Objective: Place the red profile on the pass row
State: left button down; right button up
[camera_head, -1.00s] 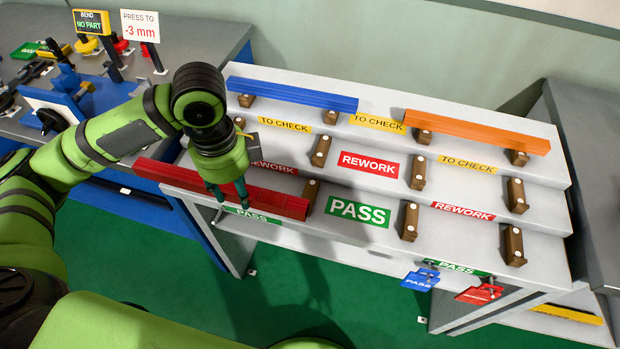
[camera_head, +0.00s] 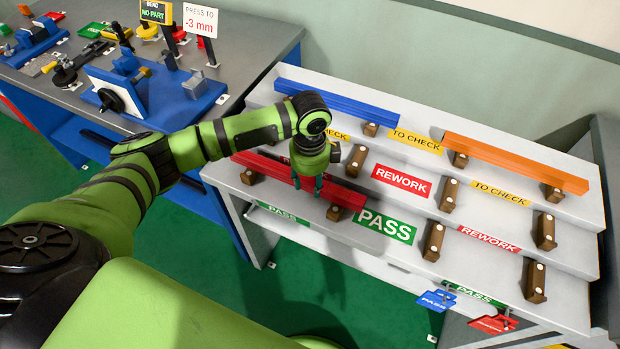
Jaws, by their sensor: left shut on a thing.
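The red profile (camera_head: 258,167) is a long bar at the left part of the lowest step, the pass row (camera_head: 300,207). My left gripper (camera_head: 308,188) points down and is shut on the red profile, right of its middle. Wooden blocks show under its left end (camera_head: 249,177) and near its right end (camera_head: 338,212). The bar lies along them, on or just above; I cannot tell whether it touches. The green PASS label (camera_head: 386,226) is to its right. My right gripper is not in view.
A blue profile (camera_head: 340,102) and an orange profile (camera_head: 515,163) rest on the top step. REWORK labels (camera_head: 401,182) mark the middle step. More wooden blocks (camera_head: 433,240) stand free at the right. A grey bench with blue fixtures (camera_head: 150,95) is at the left.

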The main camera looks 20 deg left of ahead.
pick_arm(q)
jog(key=shift+f, duration=0.3)
jog(key=shift+f, duration=0.15)
jog(key=c, duration=0.7)
grip_release()
notch_tip(320, 180, up, 12)
jog(key=b, duration=0.2)
